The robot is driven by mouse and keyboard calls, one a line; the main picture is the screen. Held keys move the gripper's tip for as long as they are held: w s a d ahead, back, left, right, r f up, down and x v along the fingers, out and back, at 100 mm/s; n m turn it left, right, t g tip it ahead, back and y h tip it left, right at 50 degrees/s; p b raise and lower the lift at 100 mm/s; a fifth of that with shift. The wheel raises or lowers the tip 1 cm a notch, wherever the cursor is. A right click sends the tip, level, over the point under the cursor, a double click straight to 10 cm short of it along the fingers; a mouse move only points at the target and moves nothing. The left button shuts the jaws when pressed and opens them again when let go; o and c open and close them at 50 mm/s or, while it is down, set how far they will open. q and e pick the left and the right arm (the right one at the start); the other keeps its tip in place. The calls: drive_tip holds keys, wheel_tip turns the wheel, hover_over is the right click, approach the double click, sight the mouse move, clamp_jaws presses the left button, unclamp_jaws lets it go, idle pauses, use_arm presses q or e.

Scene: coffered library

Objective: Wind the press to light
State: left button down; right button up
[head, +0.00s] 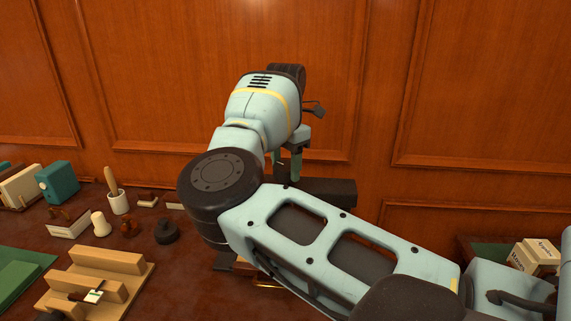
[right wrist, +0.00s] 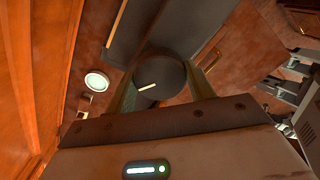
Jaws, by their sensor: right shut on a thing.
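The press shows in the head view as a dark beam (head: 330,192), with most of the press hidden behind my right arm. My right gripper (head: 288,172) reaches down at its top. In the right wrist view, a round dark knob (right wrist: 160,76) with a pale line on it sits between the fingers of my right gripper (right wrist: 162,92), which is shut on it. The dark grey press body (right wrist: 192,25) runs behind the knob. No light or setting mark can be read. My left gripper is not in view.
A pale wooden stepped rack (head: 120,262) stands left of the press. Behind it are a white cup (head: 118,203) with a wooden handle, a black ring (head: 166,232) and a teal box (head: 57,182). Small labelled boxes (head: 535,257) are at right. A panelled wall rises close behind.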

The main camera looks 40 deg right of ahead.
drive_tip(key=m, duration=0.3)
drive_tip(key=shift+m, duration=0.4)
drive_tip(key=m+b, duration=0.1)
drive_tip(key=m, duration=0.2)
drive_tip(key=shift+m, duration=0.3)
drive_tip(key=m, duration=0.3)
drive_tip(key=shift+m, duration=0.3)
drive_tip(key=m+b, duration=0.1)
drive_tip(key=m, duration=0.2)
drive_tip(key=shift+m, duration=0.4)
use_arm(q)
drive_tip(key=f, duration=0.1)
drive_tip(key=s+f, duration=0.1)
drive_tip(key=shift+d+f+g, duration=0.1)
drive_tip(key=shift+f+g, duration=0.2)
use_arm(e)
drive_tip(key=shift+m, duration=0.3)
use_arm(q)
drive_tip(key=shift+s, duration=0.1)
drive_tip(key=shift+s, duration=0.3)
use_arm(e)
drive_tip(key=o, duration=1)
drive_tip(key=shift+c, duration=0.2)
